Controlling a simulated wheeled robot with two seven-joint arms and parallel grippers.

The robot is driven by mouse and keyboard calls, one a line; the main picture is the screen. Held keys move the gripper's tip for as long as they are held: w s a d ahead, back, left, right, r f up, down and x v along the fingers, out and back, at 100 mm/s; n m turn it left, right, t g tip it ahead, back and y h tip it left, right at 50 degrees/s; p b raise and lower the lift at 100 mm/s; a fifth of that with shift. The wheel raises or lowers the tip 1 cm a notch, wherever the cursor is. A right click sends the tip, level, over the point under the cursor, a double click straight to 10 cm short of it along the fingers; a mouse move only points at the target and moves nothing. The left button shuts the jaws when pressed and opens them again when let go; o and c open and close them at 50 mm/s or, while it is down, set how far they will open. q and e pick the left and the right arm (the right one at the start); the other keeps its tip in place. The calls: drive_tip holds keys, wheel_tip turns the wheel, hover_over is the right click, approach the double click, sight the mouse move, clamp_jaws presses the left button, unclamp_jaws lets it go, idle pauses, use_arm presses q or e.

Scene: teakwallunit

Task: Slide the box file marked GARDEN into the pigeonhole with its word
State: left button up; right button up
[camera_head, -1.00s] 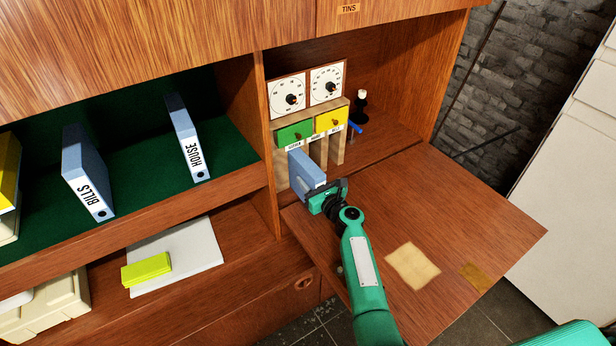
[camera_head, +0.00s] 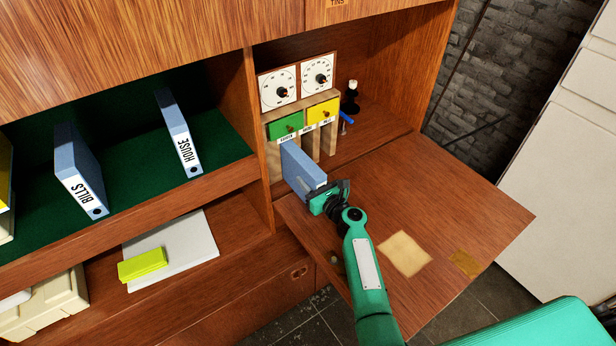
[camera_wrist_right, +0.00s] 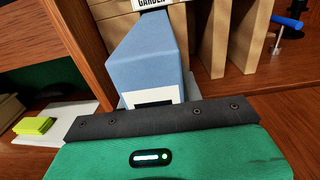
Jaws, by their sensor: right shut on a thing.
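A blue box file (camera_head: 303,170) stands upright at the left end of the pigeonhole rack (camera_head: 331,143). My right gripper (camera_head: 326,194) is shut on its near end. In the right wrist view the file (camera_wrist_right: 152,65) runs away from the gripper towards a pigeonhole labelled GARDEN (camera_wrist_right: 152,3). The file's far end is at that opening; how deep it reaches is hidden. The gripper's dark edge covers most of the white label on the file, so its word cannot be read. My left gripper is not in view.
Wooden dividers (camera_wrist_right: 211,45) stand right of the file. The drop-down flap (camera_head: 450,205) is mostly clear, with a pale square (camera_head: 405,254). Box files BILLS (camera_head: 80,170) and HOUSE (camera_head: 178,130) stand on the green shelf at left. A blue-handled item (camera_head: 346,118) is right of the rack.

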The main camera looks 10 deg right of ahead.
sight(293, 161)
drive_tip(key=shift+v, duration=0.8)
drive_tip(key=shift+s+d, duration=0.1)
idle(1.3)
drive_tip(key=shift+b+x, duration=0.75)
drive_tip(key=shift+x, duration=2)
drive_tip(key=shift+b+x, duration=1.5)
drive_tip(key=shift+x, duration=1.6)
drive_tip(key=o, duration=1.2)
drive_tip(key=shift+o, duration=0.2)
drive_tip(key=shift+f, duration=0.1)
